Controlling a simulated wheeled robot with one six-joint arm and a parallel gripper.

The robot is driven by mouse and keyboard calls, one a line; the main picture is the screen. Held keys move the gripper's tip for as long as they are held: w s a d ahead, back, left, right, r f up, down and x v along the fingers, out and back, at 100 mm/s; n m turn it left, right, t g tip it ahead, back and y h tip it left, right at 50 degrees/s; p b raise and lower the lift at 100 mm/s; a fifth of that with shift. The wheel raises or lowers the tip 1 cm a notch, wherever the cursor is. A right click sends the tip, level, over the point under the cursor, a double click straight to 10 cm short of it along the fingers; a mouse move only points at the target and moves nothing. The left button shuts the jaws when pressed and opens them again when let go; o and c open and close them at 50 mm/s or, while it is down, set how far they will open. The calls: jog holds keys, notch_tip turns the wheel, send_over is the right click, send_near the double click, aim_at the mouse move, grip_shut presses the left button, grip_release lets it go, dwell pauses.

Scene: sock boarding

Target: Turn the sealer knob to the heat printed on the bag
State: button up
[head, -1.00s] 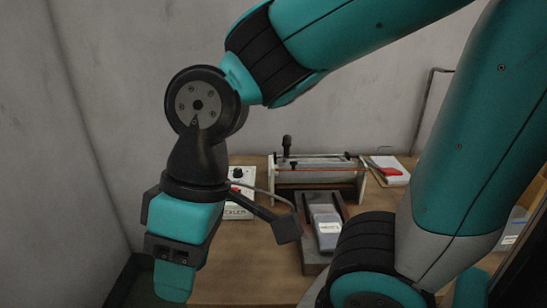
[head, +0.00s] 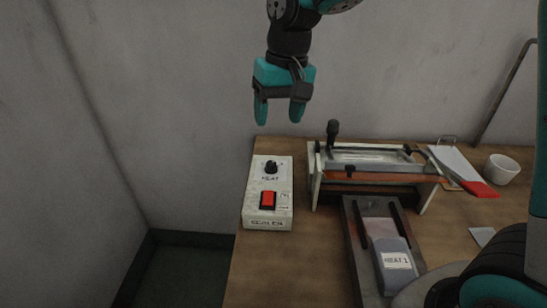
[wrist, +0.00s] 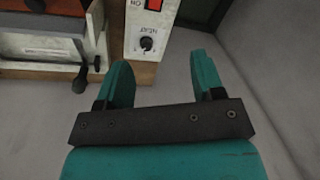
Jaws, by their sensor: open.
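The white control box (head: 254,209) stands at the left end of the table, with a black heat knob (head: 271,167) at its far end and a red switch (head: 268,200) nearer. The knob also shows in the wrist view (wrist: 147,43); its exact setting is too small to read. The grey bag (head: 388,250) lies on a dark tray in front of the sealer, its label reading "HEAT 1". My gripper (head: 280,118) is open and empty, pointing down above and behind the box, apart from the knob. In the wrist view the knob lies beyond and between the fingertips (wrist: 162,75).
The sealer (head: 365,175), with a black-knobbed upright handle (head: 333,130), stands right of the box. A wall rises behind the table.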

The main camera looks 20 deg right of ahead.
aim_at(271, 163)
jog(key=w+d+f+m+h, duration=0.1)
jog(key=w+f+m, duration=0.15)
jog(key=w, duration=0.35)
jog(key=w+d+f+m, duration=0.2)
jog(key=w+m, duration=0.1)
jog(key=w, duration=0.3)
jog(key=shift+n, duration=0.25)
jog(key=f+p, duration=0.3)
jog(key=f, duration=1.4)
jog(key=shift+a+f, duration=0.1)
jog(key=shift+a, duration=0.1)
jog(key=c, duration=0.9)
